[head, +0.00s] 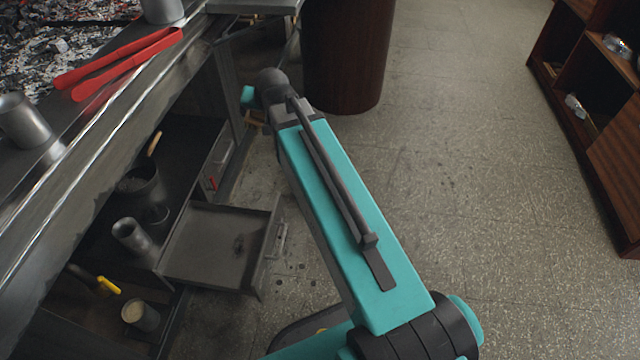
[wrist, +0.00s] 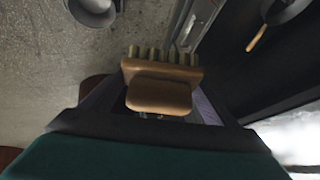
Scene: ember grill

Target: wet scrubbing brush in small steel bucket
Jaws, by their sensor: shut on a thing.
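My gripper (wrist: 157,108) is shut on the scrubbing brush (wrist: 160,72) in the wrist view. In the head view my arm hides the gripper and most or all of the brush. Steel vessels stand on the lower shelves, one upright and empty-looking (head: 130,236) and one with beige contents (head: 141,315). Another steel vessel (head: 22,122) stands on the counter. I cannot tell which is the small steel bucket.
A drawer (head: 218,245) stands open below the counter. A dark pot (head: 137,186) with a wooden handle sits on the shelf. Red tongs (head: 125,62) lie by the grill. A dark round bin (head: 345,50) stands behind my arm. The floor to the right is clear.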

